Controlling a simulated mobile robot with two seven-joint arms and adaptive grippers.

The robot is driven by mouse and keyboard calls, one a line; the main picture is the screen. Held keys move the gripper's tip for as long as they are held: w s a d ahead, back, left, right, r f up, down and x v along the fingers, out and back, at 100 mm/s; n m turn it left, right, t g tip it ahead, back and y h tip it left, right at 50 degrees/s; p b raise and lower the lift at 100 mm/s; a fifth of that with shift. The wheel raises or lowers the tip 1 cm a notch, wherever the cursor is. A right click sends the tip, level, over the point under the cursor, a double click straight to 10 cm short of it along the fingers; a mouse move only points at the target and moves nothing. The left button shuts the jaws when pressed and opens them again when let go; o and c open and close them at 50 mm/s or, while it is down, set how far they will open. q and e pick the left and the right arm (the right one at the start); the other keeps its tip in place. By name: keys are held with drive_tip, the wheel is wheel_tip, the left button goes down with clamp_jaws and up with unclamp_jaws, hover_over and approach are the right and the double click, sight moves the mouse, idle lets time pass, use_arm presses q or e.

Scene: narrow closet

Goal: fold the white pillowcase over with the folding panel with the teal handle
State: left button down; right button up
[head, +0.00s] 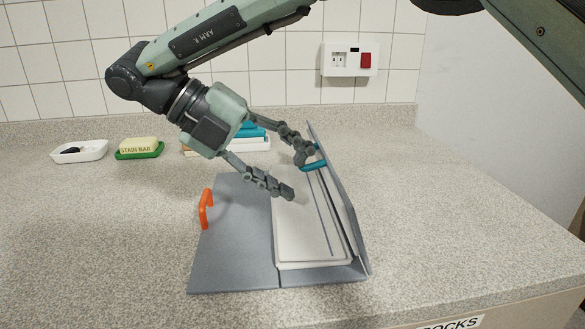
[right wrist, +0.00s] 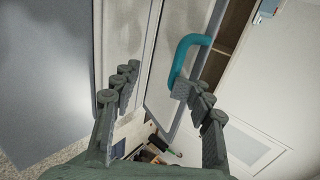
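The grey folding board lies on the counter. Its right panel (head: 345,205) stands raised, tilted up along the right side, with the teal handle (head: 313,165) near its far end. The white pillowcase (head: 297,225) lies on the middle of the board, beside and partly against the raised panel. My right gripper (head: 297,177) is open above the pillowcase, fingers spread. One finger is at the teal handle; the other is over the pillowcase. In the right wrist view the teal handle (right wrist: 184,58) is by the right-hand finger; I cannot tell whether they touch. My left gripper is not in view.
The board's left panel (head: 232,250) lies flat with an orange handle (head: 206,209). Behind are a white dish (head: 80,151), a stain bar on a green dish (head: 139,149) and a stack partly hidden by my arm. A tiled wall bounds the back; the left counter is free.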

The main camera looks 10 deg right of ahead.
drive_tip(key=shift+w+a+f, duration=0.1)
drive_tip(key=shift+a+f, duration=0.1)
drive_tip(key=shift+f, duration=0.05)
drive_tip(key=shift+r, duration=0.2)
drive_tip(key=shift+a+r, duration=0.25)
drive_tip(key=shift+a, duration=0.1)
drive_tip(key=v, duration=0.6)
drive_tip(key=shift+a, duration=0.2)
drive_tip(key=shift+r, duration=0.1)
